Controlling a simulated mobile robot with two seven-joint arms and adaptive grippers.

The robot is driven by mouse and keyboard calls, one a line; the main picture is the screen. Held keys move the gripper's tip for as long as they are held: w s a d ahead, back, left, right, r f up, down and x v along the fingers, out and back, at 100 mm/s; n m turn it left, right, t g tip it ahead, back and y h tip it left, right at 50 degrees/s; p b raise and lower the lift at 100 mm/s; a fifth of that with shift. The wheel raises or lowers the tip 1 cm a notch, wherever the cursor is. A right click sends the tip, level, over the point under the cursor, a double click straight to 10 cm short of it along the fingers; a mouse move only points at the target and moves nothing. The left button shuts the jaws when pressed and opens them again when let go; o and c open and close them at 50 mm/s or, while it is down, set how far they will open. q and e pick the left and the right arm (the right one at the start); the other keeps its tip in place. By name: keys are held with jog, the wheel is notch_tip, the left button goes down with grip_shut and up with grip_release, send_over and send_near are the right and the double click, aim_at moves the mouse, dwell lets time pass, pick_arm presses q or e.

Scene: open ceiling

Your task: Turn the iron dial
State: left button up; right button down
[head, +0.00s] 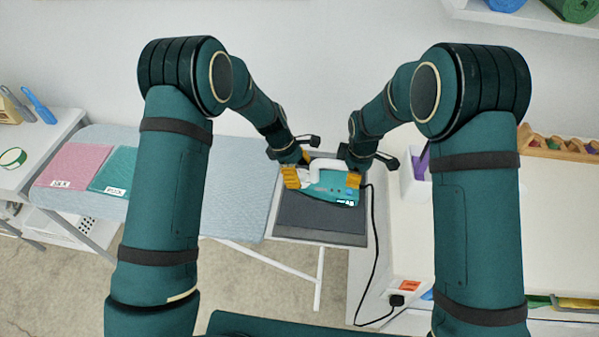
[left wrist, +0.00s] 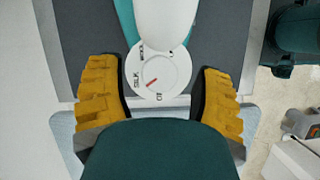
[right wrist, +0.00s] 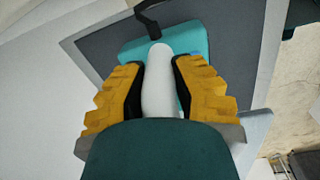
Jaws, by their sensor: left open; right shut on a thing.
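The teal iron (head: 335,192) with a white handle (head: 327,165) sits on the dark grey rest pad. The iron's round white dial (left wrist: 160,75) has a red pointer mark toward the lower left, between the SILK label and a label at the bottom; the white handle partly covers the dial's top. My left gripper (head: 295,174) is open, its yellow fingers (left wrist: 104,95) on either side of the dial with gaps. My right gripper (head: 352,178) is shut on the white handle (right wrist: 158,80), a yellow finger on each side.
The light blue ironing board (head: 235,200) holds a pink cloth (head: 75,165) labelled SILK and a teal cloth (head: 115,170). A black cord (head: 374,260) hangs right of the grey pad (head: 320,220). A white counter (head: 400,230) with a white holder (head: 412,185) stands at right.

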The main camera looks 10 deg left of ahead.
pick_arm(q)
jog(key=shift+f, duration=0.2)
jog(key=shift+o, duration=0.2)
grip_shut()
jog(key=m, duration=0.2)
jog(key=m+g, duration=0.1)
jog(key=m, duration=0.1)
jog(key=shift+d+m+g+y, duration=0.1)
jog(key=shift+m+g+y, duration=0.2)
jog(key=shift+y, duration=0.1)
jog(key=shift+c, duration=0.2)
grip_release()
jog(key=shift+r, duration=0.1)
jog(key=v, duration=1.2)
